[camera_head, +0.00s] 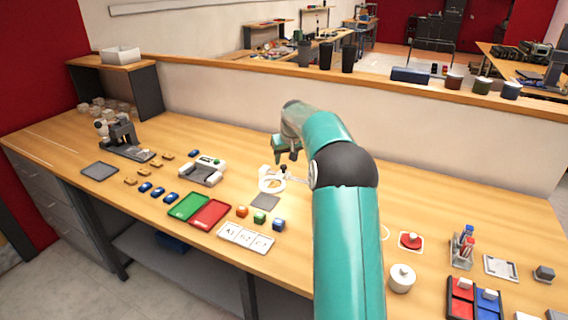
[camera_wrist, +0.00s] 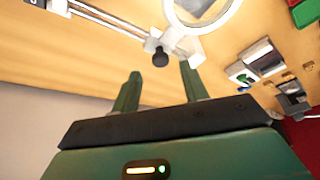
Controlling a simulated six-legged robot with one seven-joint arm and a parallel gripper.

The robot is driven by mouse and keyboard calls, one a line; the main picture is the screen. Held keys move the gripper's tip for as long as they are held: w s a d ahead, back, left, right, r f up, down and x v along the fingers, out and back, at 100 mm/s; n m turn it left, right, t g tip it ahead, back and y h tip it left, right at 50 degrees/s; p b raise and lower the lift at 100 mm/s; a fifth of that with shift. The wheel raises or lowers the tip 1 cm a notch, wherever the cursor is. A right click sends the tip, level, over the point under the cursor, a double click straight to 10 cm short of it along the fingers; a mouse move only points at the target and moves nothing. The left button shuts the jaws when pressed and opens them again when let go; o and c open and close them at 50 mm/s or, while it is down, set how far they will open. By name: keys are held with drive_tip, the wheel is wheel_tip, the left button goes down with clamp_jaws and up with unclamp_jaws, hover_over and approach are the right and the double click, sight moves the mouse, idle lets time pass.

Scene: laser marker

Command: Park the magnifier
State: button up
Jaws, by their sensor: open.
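The magnifier (camera_head: 271,185) is a white ring on a jointed arm, at the middle of the bench in the head view. A dark grey square pad (camera_head: 265,203) lies just in front of and below the ring. My gripper (camera_head: 285,157) is above and behind the ring. In the wrist view my gripper (camera_wrist: 159,70) is open and empty, its two green fingers apart. The magnifier's black knob (camera_wrist: 160,57) and pale joint show just beyond and between the fingertips; contact cannot be told. The ring (camera_wrist: 203,14) is cut by the top edge. My arm hides the magnifier's base in the head view.
A white device (camera_head: 203,172) stands left of the magnifier. Green (camera_head: 188,206) and red (camera_head: 210,213) trays, small blocks (camera_head: 260,217) and a labelled white tray (camera_head: 246,237) lie in front. A microscope (camera_head: 118,135) is far left. A low partition runs behind the bench.

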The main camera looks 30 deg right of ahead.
sight(284, 165)
drive_tip(key=shift+x, duration=1.85)
drive_tip(key=shift+r, duration=0.1)
drive_tip(key=shift+c, duration=0.4)
clamp_jaws()
drive_tip(key=s+d, duration=0.1)
drive_tip(key=s, duration=0.1)
drive_tip(key=s+d, duration=0.2)
drive_tip(key=s, duration=0.1)
drive_tip(key=s+d, duration=0.1)
drive_tip(key=s, duration=0.1)
drive_tip(key=shift+s+d, duration=0.25)
